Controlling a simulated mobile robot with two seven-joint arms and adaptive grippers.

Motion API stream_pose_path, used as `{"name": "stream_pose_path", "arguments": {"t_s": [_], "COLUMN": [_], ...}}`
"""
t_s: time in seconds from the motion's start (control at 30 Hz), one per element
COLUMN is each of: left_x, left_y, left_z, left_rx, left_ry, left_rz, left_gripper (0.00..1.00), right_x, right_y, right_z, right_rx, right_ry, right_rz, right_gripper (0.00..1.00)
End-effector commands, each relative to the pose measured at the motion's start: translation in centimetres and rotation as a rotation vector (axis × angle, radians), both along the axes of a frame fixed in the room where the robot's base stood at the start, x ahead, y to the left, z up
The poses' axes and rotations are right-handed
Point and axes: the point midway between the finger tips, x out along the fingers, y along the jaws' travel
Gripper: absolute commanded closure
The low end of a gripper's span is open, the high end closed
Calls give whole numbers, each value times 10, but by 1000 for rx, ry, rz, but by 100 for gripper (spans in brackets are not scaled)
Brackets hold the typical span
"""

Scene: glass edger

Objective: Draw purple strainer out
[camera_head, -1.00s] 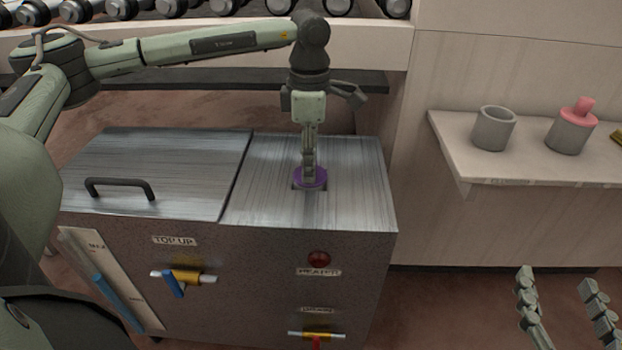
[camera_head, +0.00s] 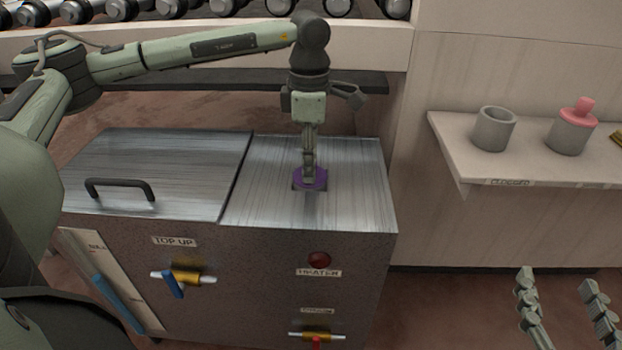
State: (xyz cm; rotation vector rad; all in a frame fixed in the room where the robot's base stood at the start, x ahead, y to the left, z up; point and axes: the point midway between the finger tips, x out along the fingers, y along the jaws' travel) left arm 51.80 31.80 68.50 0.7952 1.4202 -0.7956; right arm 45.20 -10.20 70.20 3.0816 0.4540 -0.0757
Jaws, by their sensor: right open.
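The purple strainer (camera_head: 318,184) shows as a small purple top at a dark opening in the right part of the metal tank top (camera_head: 355,205). Anything of it below the top is hidden. My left gripper (camera_head: 308,178) points straight down at the strainer, with its fingertips at the purple top. The fingers are seen edge-on, so whether they are closed on it cannot be told. My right gripper (camera_head: 568,285) is open and empty at the lower right, over the floor and away from the tank.
A lid with a black handle (camera_head: 120,184) covers the tank's left part. The front has a blue-handled valve (camera_head: 173,283), a red heater light (camera_head: 319,260) and a red-handled valve (camera_head: 316,341). A shelf (camera_head: 480,175) at right holds a grey cup (camera_head: 494,130) and a pink-topped container (camera_head: 570,132).

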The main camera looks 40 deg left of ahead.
Motion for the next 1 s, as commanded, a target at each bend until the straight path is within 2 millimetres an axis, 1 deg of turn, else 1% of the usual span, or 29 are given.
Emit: {"name": "stream_pose_path", "arguments": {"t_s": [0.03, 0.2, 0.27, 0.47, 1.0], "left_x": [0, 0, 0, 0, 0], "left_y": [0, 0, 0, 0, 0], "left_z": [0, 0, 0, 1, 11], "left_rx": [0, 0, 0, 1, 0], "left_ry": [0, 0, 0, -1, 0], "left_rz": [0, 0, 0, 0, 0], "left_gripper": [72, 93, 100, 100, 100], "right_x": [0, 0, 0, 0, 0], "right_y": [0, 0, 0, 1, 0], "right_z": [0, 0, 0, -2, 7], "right_rx": [0, 0, 0, -1, 0], "right_ry": [0, 1, 1, 6, 2], "right_rz": [0, 0, 0, 1, 0], "right_gripper": [42, 42, 42, 42, 42]}}
